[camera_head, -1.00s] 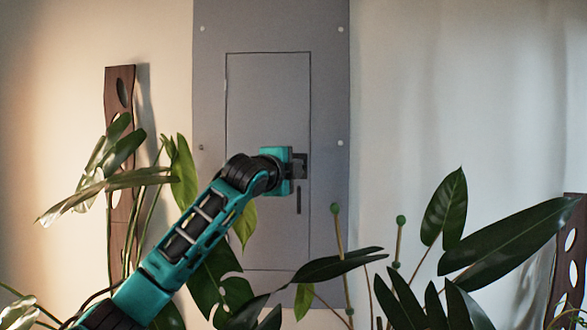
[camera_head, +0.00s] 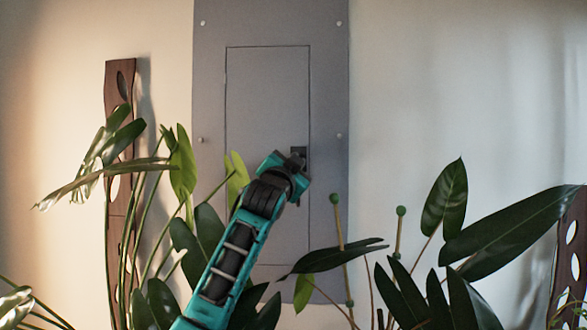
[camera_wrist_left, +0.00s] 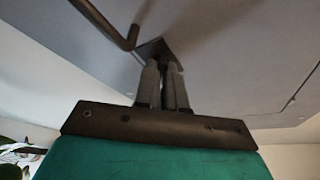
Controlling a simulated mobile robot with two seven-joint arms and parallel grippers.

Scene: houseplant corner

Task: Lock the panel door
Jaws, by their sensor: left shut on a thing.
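The grey panel door (camera_head: 265,100) sits flush in its grey panel (camera_head: 209,80) on the wall and looks closed. A dark lock plate (camera_head: 301,151) is on the door's right side; it also shows in the wrist view (camera_wrist_left: 155,47). My left gripper (camera_wrist_left: 163,68) is at this plate with its fingers close together, shut on the small lock knob, which the fingers mostly hide. A dark bar handle (camera_wrist_left: 100,22) stands out from the door beside the fingers in the wrist view. In the head view my wrist largely covers the handle. My right gripper is not in view.
Leafy plants (camera_head: 440,290) fill the lower right, and more leaves (camera_head: 130,170) stand at the left around my arm. Brown wooden pieces with holes (camera_head: 120,85) stand at both sides. The wall (camera_head: 420,80) right of the panel is bare above the plants.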

